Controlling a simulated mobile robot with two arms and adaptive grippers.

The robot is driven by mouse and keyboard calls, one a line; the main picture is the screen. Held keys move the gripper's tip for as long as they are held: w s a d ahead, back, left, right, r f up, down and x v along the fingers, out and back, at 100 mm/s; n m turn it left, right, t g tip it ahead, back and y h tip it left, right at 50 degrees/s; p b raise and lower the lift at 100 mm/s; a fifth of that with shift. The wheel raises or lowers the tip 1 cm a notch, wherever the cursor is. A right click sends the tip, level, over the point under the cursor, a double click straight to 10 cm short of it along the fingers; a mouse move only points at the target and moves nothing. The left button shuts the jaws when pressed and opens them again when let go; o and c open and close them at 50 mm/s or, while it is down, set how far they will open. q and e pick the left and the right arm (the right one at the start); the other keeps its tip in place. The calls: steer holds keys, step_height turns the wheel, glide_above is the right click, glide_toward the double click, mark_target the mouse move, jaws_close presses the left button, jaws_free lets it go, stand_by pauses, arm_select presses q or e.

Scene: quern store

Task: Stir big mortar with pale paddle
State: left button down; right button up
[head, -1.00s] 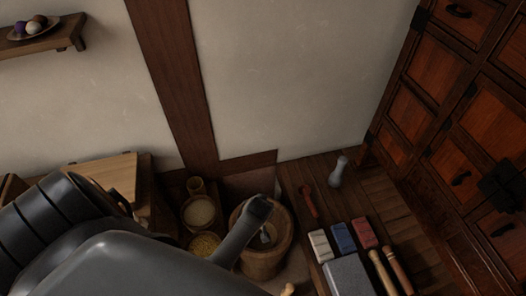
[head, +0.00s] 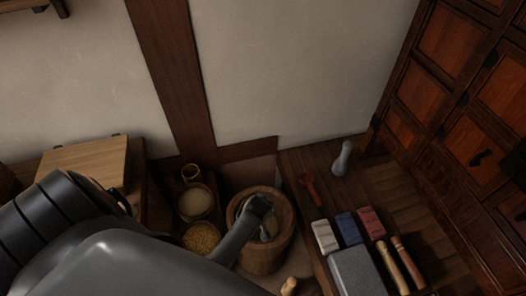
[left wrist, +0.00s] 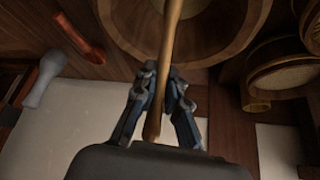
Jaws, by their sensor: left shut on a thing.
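The big mortar (head: 262,256) is a round wooden tub on the floor, low in the middle of the head view. Its rim and inside also show at the top of the left wrist view (left wrist: 235,38). My left gripper (head: 263,211) is over the mortar's opening. In the left wrist view the left gripper (left wrist: 162,92) is shut on the tan wooden handle of the paddle (left wrist: 171,42), which runs into the mortar. The paddle's lower end is out of frame there. Something pale shows inside the mortar beside the gripper in the head view. My right gripper is not in view.
Left of the mortar stand a bowl of pale grain (head: 195,201), a bowl of yellow grain (head: 201,238) and a small cup (head: 191,173). On the right, a board holds a red spoon-like tool (head: 310,189), a grey pestle (head: 343,158), coloured blocks, a grey block (head: 356,272) and two rods.

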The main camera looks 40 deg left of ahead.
arm_select(q)
step_height(320, 180, down, 5)
steer(key=b, duration=0.4)
steer(key=shift+r, duration=0.15)
steer(key=shift+f+b, duration=0.9)
steer(key=shift+f, duration=0.6)
steer(key=shift+w, duration=0.1)
